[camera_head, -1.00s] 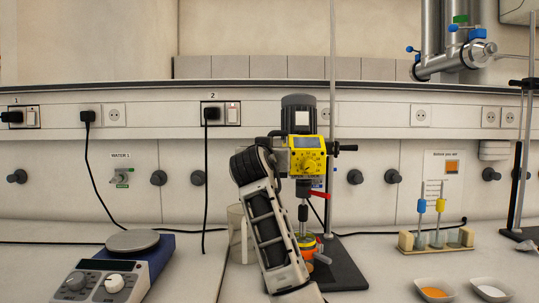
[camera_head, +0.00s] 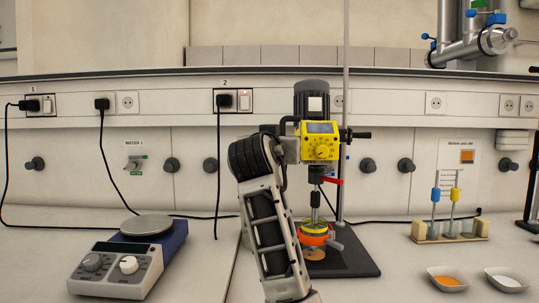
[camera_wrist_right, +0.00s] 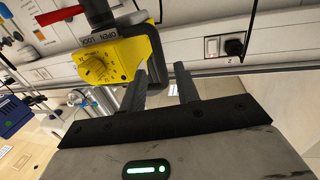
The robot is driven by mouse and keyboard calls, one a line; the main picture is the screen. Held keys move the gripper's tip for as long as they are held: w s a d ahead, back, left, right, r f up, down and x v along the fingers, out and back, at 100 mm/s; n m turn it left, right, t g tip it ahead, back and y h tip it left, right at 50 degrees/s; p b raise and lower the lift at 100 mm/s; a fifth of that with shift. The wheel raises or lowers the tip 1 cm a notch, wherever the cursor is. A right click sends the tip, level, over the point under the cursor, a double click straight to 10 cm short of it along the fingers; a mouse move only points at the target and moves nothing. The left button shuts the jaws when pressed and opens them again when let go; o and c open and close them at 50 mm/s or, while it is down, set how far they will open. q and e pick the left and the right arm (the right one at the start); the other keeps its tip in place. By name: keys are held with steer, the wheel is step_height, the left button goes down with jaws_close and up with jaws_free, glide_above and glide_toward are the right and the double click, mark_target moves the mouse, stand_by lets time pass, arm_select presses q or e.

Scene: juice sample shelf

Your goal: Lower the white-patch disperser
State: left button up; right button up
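The disperser with a white patch on its dark motor (camera_head: 315,103) stands upright on a rod. Its yellow body (camera_head: 321,150) has a dial and a red lever, and its shaft reaches down to an orange-rimmed vessel (camera_head: 314,238) on the base. My right gripper (camera_head: 288,128) is at the left side of the yellow body, mostly hidden in the head view. One finger overlaps a black part beside the yellow body (camera_wrist_right: 100,65); contact cannot be told. My left gripper is out of view.
A hotplate (camera_head: 147,226) stands at the left. A tube rack (camera_head: 452,232), a dish of orange powder (camera_head: 448,280) and a dish of white powder (camera_head: 507,281) are at the right. The bench between hotplate and disperser is mostly clear.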

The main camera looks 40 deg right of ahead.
arm_select(q)
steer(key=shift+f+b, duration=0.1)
steer(key=shift+b, duration=0.35)
arm_select(e)
steer(key=v, duration=0.9)
steer(key=shift+s+a+f, duration=0.1)
